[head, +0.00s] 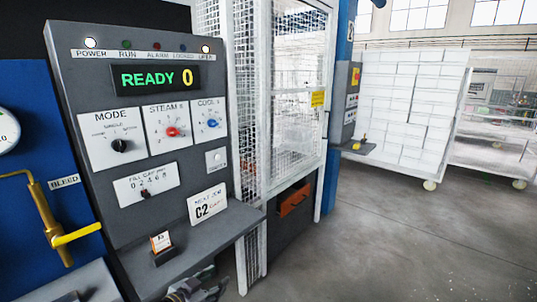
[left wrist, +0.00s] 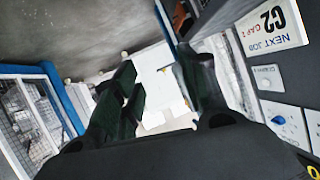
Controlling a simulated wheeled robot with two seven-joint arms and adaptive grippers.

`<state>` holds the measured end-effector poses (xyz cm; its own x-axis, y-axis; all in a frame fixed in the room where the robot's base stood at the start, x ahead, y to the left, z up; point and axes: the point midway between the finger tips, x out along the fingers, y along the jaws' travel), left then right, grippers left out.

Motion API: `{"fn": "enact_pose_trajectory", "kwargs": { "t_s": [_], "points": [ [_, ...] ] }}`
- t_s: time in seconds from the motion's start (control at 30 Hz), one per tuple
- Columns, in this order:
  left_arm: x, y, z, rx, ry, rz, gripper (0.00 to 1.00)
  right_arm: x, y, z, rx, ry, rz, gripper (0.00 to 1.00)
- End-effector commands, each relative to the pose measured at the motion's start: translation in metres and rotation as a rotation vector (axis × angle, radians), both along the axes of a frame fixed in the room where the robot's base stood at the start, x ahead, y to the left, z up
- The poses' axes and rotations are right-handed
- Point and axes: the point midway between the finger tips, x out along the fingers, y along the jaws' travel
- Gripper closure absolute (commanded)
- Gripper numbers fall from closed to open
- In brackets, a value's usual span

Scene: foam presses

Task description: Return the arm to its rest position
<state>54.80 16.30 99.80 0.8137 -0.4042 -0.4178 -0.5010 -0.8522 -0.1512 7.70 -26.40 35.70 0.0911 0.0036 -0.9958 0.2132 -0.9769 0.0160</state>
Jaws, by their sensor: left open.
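My left gripper (head: 200,291) shows at the bottom edge of the head view, below the shelf of the grey control panel (head: 135,95). Most of it and its arm is cut off there. In the left wrist view its two dark fingers (left wrist: 157,68) stand apart with nothing between them, so it is open and empty. The panel's white C2 job card (left wrist: 270,22) lies to the right of the fingers in that view, apart from them. My right gripper is in neither view.
The panel's shelf (head: 225,226) juts out, with a small card holder (head: 162,246) on it. A blue press with a yellow-handled valve (head: 76,236) stands left. A white mesh cage (head: 297,100) stands right of the panel. White carts (head: 400,110) stand behind clear grey floor (head: 400,240).

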Motion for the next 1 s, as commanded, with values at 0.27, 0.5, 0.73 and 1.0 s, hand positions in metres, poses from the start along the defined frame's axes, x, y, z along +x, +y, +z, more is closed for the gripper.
{"fn": "enact_pose_trajectory", "kwargs": {
  "t_s": [0.27,0.5,0.73,1.0],
  "points": [
    [-0.08,0.011,-0.064,0.061,0.343,0.08,0.57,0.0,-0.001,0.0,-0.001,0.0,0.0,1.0],
    [-0.146,0.031,-0.095,0.113,0.583,0.21,0.57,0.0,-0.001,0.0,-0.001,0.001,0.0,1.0],
    [-0.182,0.044,-0.106,0.143,0.701,0.304,0.57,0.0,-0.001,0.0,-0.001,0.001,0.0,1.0],
    [-0.214,0.057,-0.111,0.17,0.795,0.395,0.57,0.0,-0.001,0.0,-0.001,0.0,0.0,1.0]
  ]
}}
